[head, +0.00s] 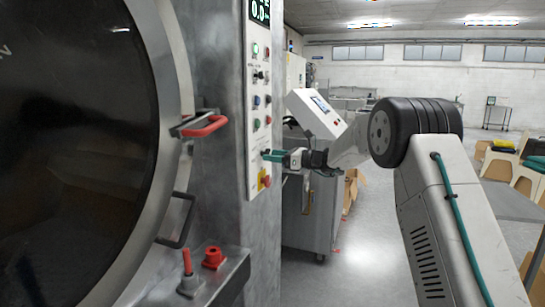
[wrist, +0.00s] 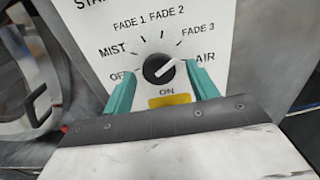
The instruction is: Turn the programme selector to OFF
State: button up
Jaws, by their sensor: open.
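The programme selector (wrist: 158,69) is a round black knob with a white pointer line on a white panel, in the middle of the wrist view. Its pointer is turned to the upper right, toward the AIR side. The OFF label (wrist: 121,76) is at the knob's left, partly covered by a finger. My gripper (wrist: 160,70) is open, with one teal finger on each side of the knob; a gap shows on both sides. In the head view my gripper (head: 272,155) is at the control panel (head: 253,130), and the selector is hidden there.
A yellow label (wrist: 170,100) sits below the knob under ON. In the head view a red emergency button (head: 264,180) is just below my gripper. The washer's round door (head: 75,140) with a red handle (head: 205,127) is at left.

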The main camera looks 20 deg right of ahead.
jog(key=shift+w+a, duration=0.3)
jog(key=shift+a, duration=0.15)
jog(key=c, duration=1)
jog(key=shift+o, duration=0.2)
